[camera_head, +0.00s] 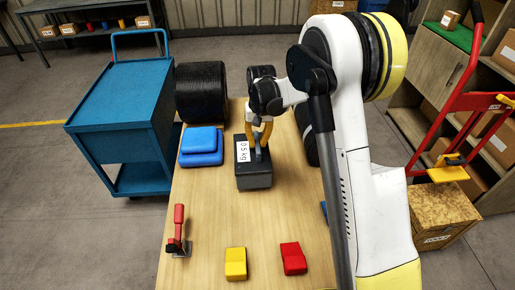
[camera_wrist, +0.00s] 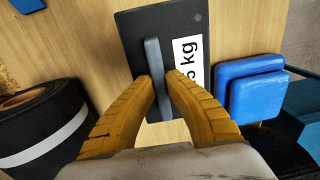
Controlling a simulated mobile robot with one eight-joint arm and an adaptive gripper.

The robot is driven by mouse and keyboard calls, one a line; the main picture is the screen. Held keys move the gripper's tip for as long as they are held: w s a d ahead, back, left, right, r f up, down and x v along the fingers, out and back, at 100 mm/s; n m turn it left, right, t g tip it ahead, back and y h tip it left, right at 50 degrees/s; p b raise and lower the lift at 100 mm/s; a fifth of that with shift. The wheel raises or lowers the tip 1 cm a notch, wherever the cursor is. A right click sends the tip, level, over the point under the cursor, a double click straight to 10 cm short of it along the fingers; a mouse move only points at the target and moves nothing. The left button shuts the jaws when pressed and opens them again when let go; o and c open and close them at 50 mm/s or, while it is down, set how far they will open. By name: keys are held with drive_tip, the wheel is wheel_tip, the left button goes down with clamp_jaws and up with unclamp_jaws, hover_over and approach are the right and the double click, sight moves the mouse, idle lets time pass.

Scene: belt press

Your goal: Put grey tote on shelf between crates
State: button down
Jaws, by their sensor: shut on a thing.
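A dark grey block (camera_head: 254,175) with a top handle and a white label ending in "kg" stands on the wooden table (camera_head: 215,225). My gripper (camera_head: 259,143) is above it, with yellow fingers shut on its handle. In the wrist view the fingers (camera_wrist: 158,88) sit on either side of the handle, and the block (camera_wrist: 175,28) lies beyond them. I cannot tell whether the block is lifted clear of the table. I see no clear grey tote.
Blue stacked pads (camera_head: 202,147) and a black roll (camera_head: 201,92) lie left of the block. A red-handled clamp (camera_head: 178,232), yellow block (camera_head: 236,264) and red block (camera_head: 293,258) are nearer. A blue cart (camera_head: 118,98) stands left, a red hand truck (camera_head: 462,101) right.

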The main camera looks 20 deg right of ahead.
wheel_tip(320, 180, down, 2)
drive_tip(key=shift+f+b, duration=0.15)
drive_tip(key=shift+b, duration=0.15)
drive_tip(key=c, duration=1.5)
unclamp_jaws()
drive_tip(key=shift+c, duration=0.2)
